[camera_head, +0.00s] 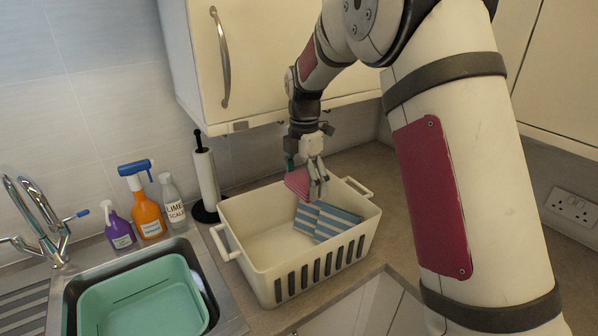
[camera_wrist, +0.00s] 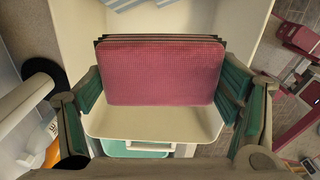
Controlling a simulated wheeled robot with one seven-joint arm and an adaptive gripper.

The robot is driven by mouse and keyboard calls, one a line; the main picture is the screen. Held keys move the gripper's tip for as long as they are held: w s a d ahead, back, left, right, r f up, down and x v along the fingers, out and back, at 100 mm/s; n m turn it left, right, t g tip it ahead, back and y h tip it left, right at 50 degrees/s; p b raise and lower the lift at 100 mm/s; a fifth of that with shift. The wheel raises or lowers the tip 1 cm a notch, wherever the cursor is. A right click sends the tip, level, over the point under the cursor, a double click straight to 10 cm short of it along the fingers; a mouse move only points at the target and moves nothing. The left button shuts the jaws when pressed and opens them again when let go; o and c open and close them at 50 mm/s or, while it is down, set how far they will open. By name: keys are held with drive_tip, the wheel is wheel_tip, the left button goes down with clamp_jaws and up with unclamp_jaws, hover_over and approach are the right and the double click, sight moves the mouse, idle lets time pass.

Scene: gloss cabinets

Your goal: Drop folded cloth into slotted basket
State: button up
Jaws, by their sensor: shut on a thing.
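My gripper (camera_head: 312,184) is shut on a folded pink-red cloth (camera_head: 298,182) and holds it over the slotted basket. In the wrist view the cloth (camera_wrist: 163,74) spans between the green-padded fingers, its folded layers showing at the far edge. The cream slotted basket (camera_head: 243,249) stands on the counter, with dark slots along its front and a handle at each end. A blue-and-white striped cloth (camera_head: 328,220) lies inside, at the basket's right part. The basket's left part is bare. In the wrist view the basket's inside (camera_wrist: 150,124) shows beneath the held cloth.
A sink with a green tub (camera_head: 142,300) is at the left. Purple (camera_head: 119,232), orange (camera_head: 146,214) and clear (camera_head: 172,202) bottles stand behind it. A paper roll holder (camera_head: 205,176) stands behind the basket's left end. A wall cabinet (camera_head: 255,60) hangs above.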

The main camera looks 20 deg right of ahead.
sight(303, 179)
drive_tip(key=shift+f, duration=2.9)
drive_tip(key=o, duration=1)
wheel_tip(303, 179, up, 11)
drive_tip(key=shift+r, duration=0.5)
